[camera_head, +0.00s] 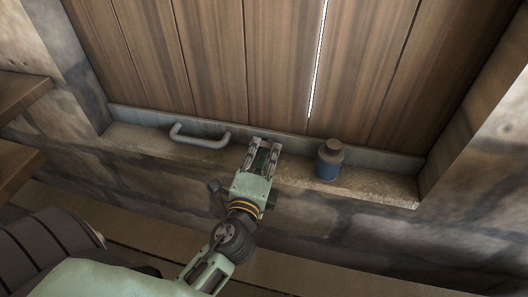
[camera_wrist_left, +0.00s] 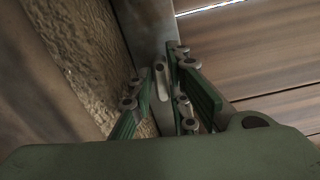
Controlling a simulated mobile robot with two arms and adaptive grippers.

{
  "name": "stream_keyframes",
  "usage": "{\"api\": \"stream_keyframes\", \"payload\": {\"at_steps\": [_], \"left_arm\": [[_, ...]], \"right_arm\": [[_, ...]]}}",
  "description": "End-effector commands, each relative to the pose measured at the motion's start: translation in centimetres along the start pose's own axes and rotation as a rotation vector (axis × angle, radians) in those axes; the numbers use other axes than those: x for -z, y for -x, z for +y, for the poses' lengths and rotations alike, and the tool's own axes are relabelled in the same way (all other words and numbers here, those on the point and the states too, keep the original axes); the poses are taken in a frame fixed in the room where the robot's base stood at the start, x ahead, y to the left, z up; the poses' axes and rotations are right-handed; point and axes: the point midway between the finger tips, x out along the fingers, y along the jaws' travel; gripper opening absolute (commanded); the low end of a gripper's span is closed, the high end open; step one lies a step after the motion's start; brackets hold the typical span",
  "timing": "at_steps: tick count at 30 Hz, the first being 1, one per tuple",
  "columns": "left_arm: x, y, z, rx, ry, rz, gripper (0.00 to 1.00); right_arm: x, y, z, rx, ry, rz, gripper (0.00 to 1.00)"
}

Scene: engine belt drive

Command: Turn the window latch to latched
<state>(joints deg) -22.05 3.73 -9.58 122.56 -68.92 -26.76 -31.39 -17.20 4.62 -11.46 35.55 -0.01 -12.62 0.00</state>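My left gripper (camera_head: 265,146) is open, with its fingers pointing at the rail at the bottom of the wooden window panel. In the left wrist view, a small grey rounded lever (camera_wrist_left: 162,82), which looks like the window latch, stands between and beyond the green-padded fingers of the gripper (camera_wrist_left: 158,92). It appears upright in that view and in line with the gap. I cannot tell whether a finger touches it. In the head view the lever is hidden or too small to make out behind the fingers. My right gripper is not in view.
A grey bar handle (camera_head: 200,139) sits on the bottom rail left of the gripper. A bottle with a blue base (camera_head: 328,162) stands on the stone sill (camera_head: 385,187) close to its right. Stone walls edge both sides. The wooden panel (camera_head: 275,70) rises behind.

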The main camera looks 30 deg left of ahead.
Motion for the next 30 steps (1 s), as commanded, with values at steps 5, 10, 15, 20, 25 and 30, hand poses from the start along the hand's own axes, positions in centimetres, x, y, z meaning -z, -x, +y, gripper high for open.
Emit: {"api": "stream_keyframes", "payload": {"at_steps": [5, 10, 15, 20, 25, 30], "left_arm": [[0.0, 0.0, 0.0, 0.0, 0.0, 0.0, 0.32], [0.0, 0.0, 0.1, -0.001, -0.001, 0.0, 0.32], [0.0, 0.0, 0.1, -0.002, -0.001, 0.0, 0.32], [0.0, 0.0, 0.1, -0.003, -0.01, 0.001, 0.32], [-0.1, 0.0, -0.3, -0.004, -0.142, 0.002, 0.32], [-0.1, 0.0, -0.8, -0.003, -0.413, 0.002, 0.32]], "right_arm": [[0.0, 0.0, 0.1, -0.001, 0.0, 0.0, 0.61], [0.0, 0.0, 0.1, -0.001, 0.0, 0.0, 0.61], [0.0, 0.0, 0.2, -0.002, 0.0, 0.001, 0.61], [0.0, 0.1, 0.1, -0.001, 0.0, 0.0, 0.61], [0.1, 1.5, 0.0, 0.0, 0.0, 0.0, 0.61], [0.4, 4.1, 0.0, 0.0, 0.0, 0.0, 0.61]]}}
